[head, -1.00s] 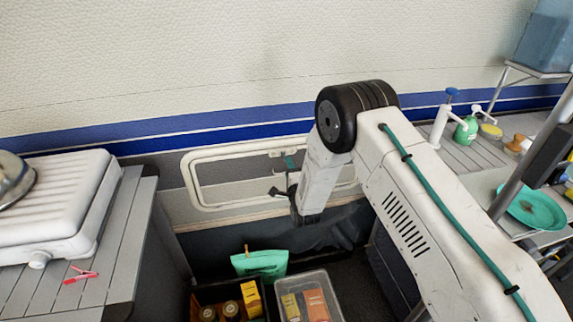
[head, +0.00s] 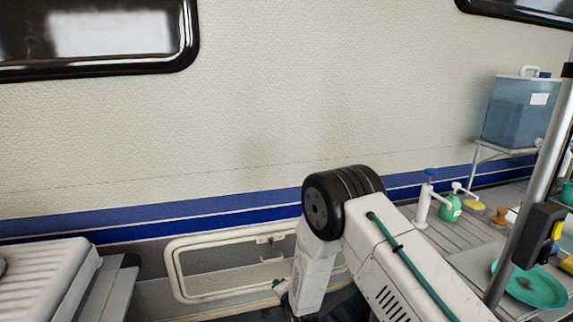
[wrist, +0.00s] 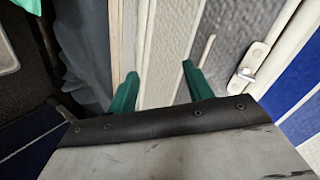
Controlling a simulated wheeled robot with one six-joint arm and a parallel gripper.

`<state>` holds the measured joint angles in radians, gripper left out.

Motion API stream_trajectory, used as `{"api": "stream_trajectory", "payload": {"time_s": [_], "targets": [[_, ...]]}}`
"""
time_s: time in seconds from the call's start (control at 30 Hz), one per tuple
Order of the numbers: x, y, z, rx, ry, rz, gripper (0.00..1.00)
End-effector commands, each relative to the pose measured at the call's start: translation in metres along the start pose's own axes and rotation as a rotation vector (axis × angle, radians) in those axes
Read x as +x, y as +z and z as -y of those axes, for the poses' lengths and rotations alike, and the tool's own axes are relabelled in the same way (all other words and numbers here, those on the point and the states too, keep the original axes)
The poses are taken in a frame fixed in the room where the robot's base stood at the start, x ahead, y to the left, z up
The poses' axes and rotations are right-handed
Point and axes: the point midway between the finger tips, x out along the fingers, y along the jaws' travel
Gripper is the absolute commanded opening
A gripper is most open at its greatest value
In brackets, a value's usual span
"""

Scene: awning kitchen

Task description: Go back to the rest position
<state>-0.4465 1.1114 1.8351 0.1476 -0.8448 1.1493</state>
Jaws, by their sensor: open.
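My gripper (wrist: 158,92) shows in the wrist view as two green fingers, apart and with nothing between them. Behind them are the cream hatch frame and the grey wall panel. In the head view my arm reaches down in front of the cream-framed hatch (head: 172,275), and the fingertips are hidden or below the picture's edge. A metal hatch latch (wrist: 252,62) lies to the right of the fingers in the wrist view. A bit of green cloth (wrist: 27,5) shows at the top left corner there.
A white stove (head: 45,285) stands on the left counter. On the right are a blue water container (head: 518,112) on a rack, a white pump bottle (head: 424,205), a green spray bottle (head: 451,209) and a green plate (head: 537,288). The upper wall is clear below the dark window (head: 95,35).

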Motion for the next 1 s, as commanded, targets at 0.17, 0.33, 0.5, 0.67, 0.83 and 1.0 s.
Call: {"api": "stream_trajectory", "payload": {"time_s": [0.17,0.33,0.5,0.67,0.83,1.0], "targets": [[-0.047,-0.01,-0.005,-0.231,0.262,0.159,0.51],[-0.112,-0.032,0.003,-0.407,0.438,0.32,0.51],[-0.182,-0.058,0.018,-0.536,0.555,0.468,0.51],[-0.253,-0.082,0.03,-0.631,0.631,0.595,0.51],[-0.33,-0.104,0.042,-0.71,0.687,0.717,0.51],[-0.406,-0.123,0.05,-0.768,0.722,0.82,0.51]]}}
